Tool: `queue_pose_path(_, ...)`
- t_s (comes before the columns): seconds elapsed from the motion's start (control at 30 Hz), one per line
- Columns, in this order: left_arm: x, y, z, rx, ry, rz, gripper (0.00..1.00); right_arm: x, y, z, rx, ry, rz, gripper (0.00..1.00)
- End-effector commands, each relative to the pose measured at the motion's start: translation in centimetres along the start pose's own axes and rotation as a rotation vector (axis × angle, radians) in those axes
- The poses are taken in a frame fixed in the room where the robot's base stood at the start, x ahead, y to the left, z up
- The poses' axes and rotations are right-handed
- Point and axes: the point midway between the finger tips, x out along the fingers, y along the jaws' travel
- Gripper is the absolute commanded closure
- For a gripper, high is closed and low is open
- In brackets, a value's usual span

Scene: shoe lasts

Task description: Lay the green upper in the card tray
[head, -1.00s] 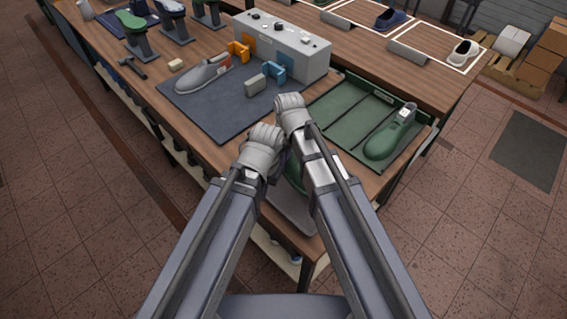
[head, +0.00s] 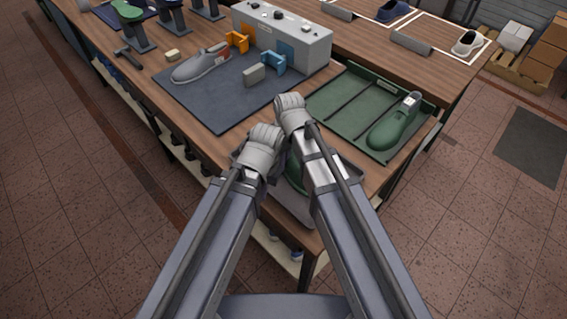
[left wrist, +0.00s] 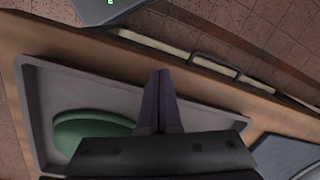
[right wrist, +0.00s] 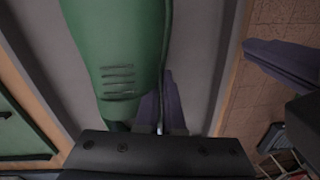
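A green upper (right wrist: 115,50) with a row of slots lies over a grey tray (left wrist: 45,110) at the table's near corner. In the head view my forearms mostly hide both; a strip of the tray (head: 352,172) shows on the right. My left gripper (left wrist: 160,75) points down over the tray beside the upper's rounded end (left wrist: 85,130), its fingers together with nothing visible between them. The head view shows both wrists, but the fingertips are hidden.
A green tray (head: 345,95) with dividers stands right of my wrists, holding a green shoe-shaped piece (head: 392,125). A dark mat (head: 215,105) bears a grey shoe (head: 202,64), with orange and blue holders beside it. A grey control box (head: 285,45) stands behind. My two wrists are close together.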

Motion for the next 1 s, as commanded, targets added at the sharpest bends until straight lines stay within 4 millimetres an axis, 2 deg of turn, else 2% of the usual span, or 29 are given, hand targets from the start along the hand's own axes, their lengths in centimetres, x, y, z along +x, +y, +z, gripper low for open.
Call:
queue_pose_path(0.83, 0.34, 0.03, -0.02, 0.000, 0.000, 0.000, 1.00, 0.34, 0.02, 0.00, 0.000, 0.000, 0.000, 1.00)
queue_pose_path(1.0, 0.34, 0.03, -0.02, 0.000, 0.000, 0.000, 1.00, 0.34, 0.02, 0.00, 0.000, 0.000, 0.000, 0.78)
